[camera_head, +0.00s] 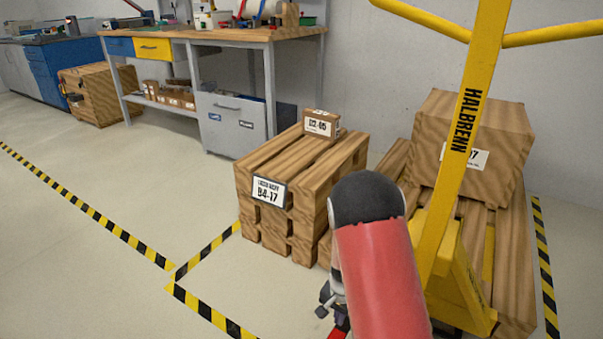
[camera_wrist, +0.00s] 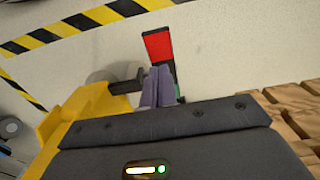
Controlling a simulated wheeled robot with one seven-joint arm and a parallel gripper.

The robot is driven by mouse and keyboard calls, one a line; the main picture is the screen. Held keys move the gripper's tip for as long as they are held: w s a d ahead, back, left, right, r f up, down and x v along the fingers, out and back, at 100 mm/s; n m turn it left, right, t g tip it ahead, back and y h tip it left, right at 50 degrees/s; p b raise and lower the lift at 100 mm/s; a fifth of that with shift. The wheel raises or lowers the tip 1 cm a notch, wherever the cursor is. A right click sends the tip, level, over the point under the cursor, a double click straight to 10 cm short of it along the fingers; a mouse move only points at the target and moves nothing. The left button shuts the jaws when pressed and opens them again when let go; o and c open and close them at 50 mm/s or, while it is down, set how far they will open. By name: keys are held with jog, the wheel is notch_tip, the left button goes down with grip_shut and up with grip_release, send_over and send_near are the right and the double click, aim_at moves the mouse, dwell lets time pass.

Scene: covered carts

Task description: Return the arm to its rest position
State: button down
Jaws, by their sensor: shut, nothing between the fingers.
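My gripper (camera_wrist: 157,80) shows in the wrist view as two grey-purple fingers close together, shut and empty. Beyond the fingertips is a red and black part (camera_wrist: 160,50); I cannot tell whether they touch. A red arm link of mine (camera_head: 380,275) with a dark rounded end stands at the lower middle of the head view. It hides part of the floor and the pallet truck. In the head view I cannot make out my fingers; small dark and red parts show beside the link at the bottom.
The yellow pallet truck (camera_head: 457,140) stands close right of my arm; yellow metal (camera_wrist: 90,105) is close left in the wrist view. A wooden crate stack (camera_head: 262,222) stands left of my arm. A large box (camera_head: 480,125) sits on wood. Floor at left is clear.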

jog(key=s+a+r+n+t+y+p, duration=0.1)
jog(key=s+r+n, duration=0.15)
jog(key=r, duration=1.05)
jog(key=s+r+n+t+p, duration=0.15)
jog(key=s+r, duration=0.25)
jog(key=r, duration=0.9)
jog(key=s+d+r+n+t+h, duration=0.1)
jog(key=s+r+n+t, duration=0.2)
jog(key=s+r, duration=0.9)
jog(key=s, duration=0.3)
jog(key=shift+s, duration=0.35)
jog(key=shift+w, duration=0.1)
